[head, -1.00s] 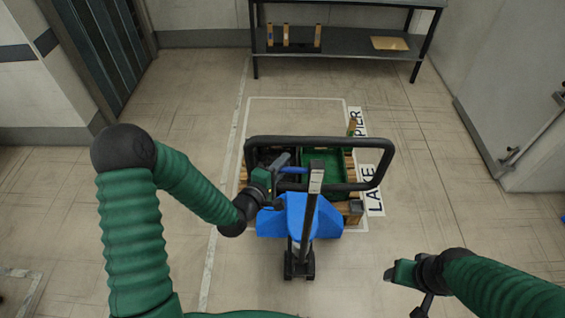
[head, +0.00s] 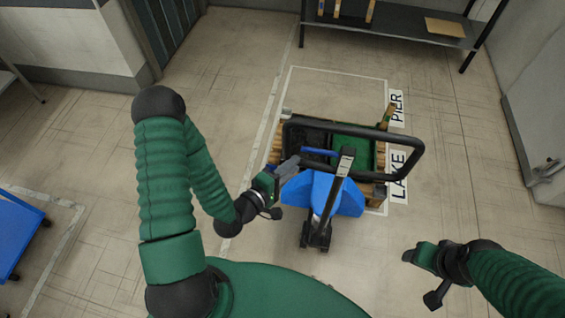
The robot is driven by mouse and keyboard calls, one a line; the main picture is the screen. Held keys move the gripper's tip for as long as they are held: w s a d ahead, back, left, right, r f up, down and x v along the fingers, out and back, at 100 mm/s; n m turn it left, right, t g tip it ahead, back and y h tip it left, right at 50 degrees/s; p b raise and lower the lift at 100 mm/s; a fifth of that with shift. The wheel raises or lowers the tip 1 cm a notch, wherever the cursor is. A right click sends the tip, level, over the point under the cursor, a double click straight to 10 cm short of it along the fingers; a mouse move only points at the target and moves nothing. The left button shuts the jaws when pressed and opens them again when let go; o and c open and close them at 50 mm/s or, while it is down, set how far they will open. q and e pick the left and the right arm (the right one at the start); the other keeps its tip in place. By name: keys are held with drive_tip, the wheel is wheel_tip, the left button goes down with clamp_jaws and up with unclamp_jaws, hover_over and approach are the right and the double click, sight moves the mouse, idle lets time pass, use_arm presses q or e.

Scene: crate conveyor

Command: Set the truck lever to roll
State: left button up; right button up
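The pallet truck (head: 335,195) is blue, with a large black loop handle (head: 405,163) and an upright dark post in the middle. A short blue lever (head: 320,151) sticks out to the left of the post's top, inside the loop. My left gripper (head: 289,166) is just left of and below the lever's outer end, close to the loop's left side. Whether it touches either is unclear, and its finger gap cannot be made out. My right gripper (head: 412,256) is at the lower right, away from the truck, its finger gap also unclear.
Behind the handle, a wooden pallet (head: 274,152) carries a black crate (head: 306,137) and a green crate (head: 352,131). Floor signs PIER (head: 397,107) and LAKE (head: 398,176) lie to the right. A dark shelf table (head: 400,27) stands at the back. A blue object (head: 18,235) is at far left.

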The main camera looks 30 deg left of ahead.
use_arm(q)
drive_tip(key=p+v, duration=0.2)
drive_tip(key=v, duration=0.2)
drive_tip(key=shift+s, duration=0.2)
use_arm(e)
drive_tip(key=v, duration=0.3)
drive_tip(key=shift+w+r, duration=0.25)
drive_tip(key=shift+r, duration=0.05)
use_arm(q)
drive_tip(key=shift+w, duration=0.1)
use_arm(e)
drive_tip(key=shift+w, duration=0.1)
